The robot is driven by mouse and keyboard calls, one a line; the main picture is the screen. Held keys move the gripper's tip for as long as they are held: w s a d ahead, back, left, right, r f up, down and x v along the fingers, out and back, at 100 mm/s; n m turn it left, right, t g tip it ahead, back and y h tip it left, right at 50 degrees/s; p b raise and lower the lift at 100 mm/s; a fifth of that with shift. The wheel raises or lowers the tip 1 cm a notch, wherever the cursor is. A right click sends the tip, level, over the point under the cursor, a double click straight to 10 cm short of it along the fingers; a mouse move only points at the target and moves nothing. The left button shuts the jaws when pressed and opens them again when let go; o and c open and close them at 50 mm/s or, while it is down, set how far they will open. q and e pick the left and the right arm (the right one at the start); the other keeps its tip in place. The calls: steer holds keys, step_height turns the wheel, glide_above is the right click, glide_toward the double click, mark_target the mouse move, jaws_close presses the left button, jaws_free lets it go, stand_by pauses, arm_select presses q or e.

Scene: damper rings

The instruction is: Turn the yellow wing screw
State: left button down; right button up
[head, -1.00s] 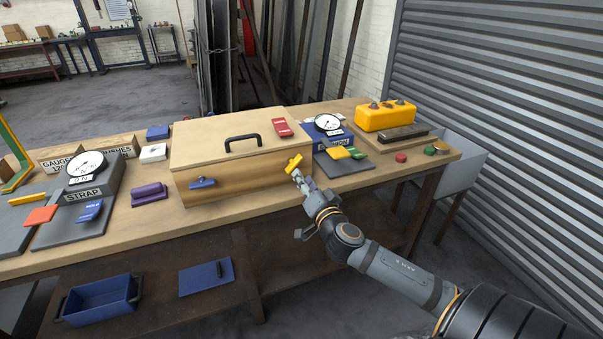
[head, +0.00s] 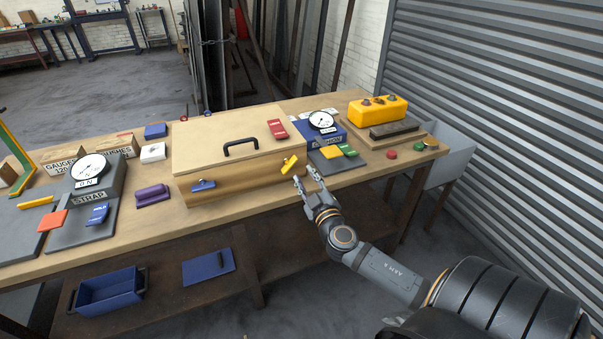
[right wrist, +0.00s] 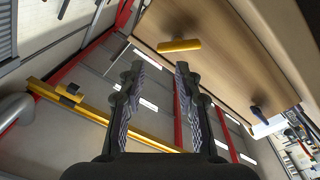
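The yellow wing screw (head: 289,164) sits on the right part of the wooden box's front face (head: 240,180), its bar slanted up to the right in the head view. It also shows in the right wrist view (right wrist: 180,45), beyond the fingertips. My right gripper (head: 305,175) is just to the right of and in front of the screw, apart from it. Its two fingers are spread and empty, which the right wrist view (right wrist: 159,70) confirms. A blue wing screw (head: 203,185) sits on the left of the same face. My left gripper is out of view.
The box lid (head: 225,138) is closed, with a black handle and a red block (head: 277,129) on it. A blue gauge stand (head: 325,137) is close on the right. A purple block (head: 153,195) lies left of the box.

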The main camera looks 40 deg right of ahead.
mark_target(291, 167)
arm_select(q)
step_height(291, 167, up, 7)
steer(key=p, duration=0.5)
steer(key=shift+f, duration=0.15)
arm_select(e)
steer(key=n, duration=0.6)
steer(key=a+f+n, duration=0.1)
steer(key=n, duration=0.5)
steer(key=n+y, duration=0.1)
steer(key=n, duration=0.6)
steer(key=shift+w+a+f, duration=0.15)
steer(key=shift+a+f, duration=0.15)
steer(key=shift+a, duration=0.05)
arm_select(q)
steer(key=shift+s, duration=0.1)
arm_select(e)
steer(key=shift+w, duration=0.1)
arm_select(q)
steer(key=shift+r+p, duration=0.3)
steer(key=shift+p, duration=0.15)
arm_select(e)
steer(key=shift+x, duration=3.4)
jaws_close()
steer(key=shift+f, duration=0.1)
